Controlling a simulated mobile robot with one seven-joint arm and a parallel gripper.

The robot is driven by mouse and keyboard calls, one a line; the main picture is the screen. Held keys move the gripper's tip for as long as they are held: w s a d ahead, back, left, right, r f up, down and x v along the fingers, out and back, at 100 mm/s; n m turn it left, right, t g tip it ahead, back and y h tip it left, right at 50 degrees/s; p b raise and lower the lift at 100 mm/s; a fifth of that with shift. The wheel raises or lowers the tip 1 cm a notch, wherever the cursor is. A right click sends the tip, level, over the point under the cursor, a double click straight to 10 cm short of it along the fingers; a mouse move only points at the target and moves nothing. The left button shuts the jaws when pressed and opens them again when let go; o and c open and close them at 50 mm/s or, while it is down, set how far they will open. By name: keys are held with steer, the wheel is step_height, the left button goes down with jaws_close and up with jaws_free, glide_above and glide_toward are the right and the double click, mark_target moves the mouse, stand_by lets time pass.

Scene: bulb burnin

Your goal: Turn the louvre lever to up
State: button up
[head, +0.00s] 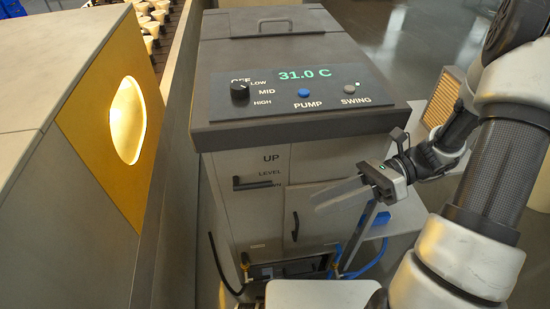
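The louvre lever (252,184) is a dark handle on the front of the grey cooler cabinet (222,160). It lies roughly level, beside the labels UP, LEVEL and a lowest label that it partly covers. It sits close to the lowest label, well below UP. My gripper (322,200) is to the right of the lever, in front of the cabinet, with its pale fingers pointing left. It appears apart from the lever and holds nothing that I can see. The fingers overlap in this view, so their opening is unclear.
The sloped top panel has a black knob (240,92), a blue PUMP button (303,92), a SWING button (349,89) and a 31.0 C display. A vertical door handle (295,226) is below the lever. A yellow-framed lit window (127,120) stands left.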

steer(key=w+d+f+m+t+y+b, duration=0.1)
steer(key=w+d+f+m+t+y, duration=0.15)
steer(key=f+m+t, duration=0.2)
steer(key=w+d+f+m+t+y+b, duration=0.1)
steer(key=w+d+f+m+t+y, duration=0.15)
steer(key=f+m, duration=0.3)
steer(key=m, duration=0.1)
glide_toward(269, 185)
steer(key=shift+y, duration=0.4)
steer(key=x, duration=0.3)
steer(key=f+x, duration=0.1)
steer(key=x, duration=0.5)
steer(key=shift+w+a+f+b, duration=0.1)
steer(key=shift+a+f+b, duration=0.1)
steer(key=shift+a+b, duration=0.25)
jaws_close()
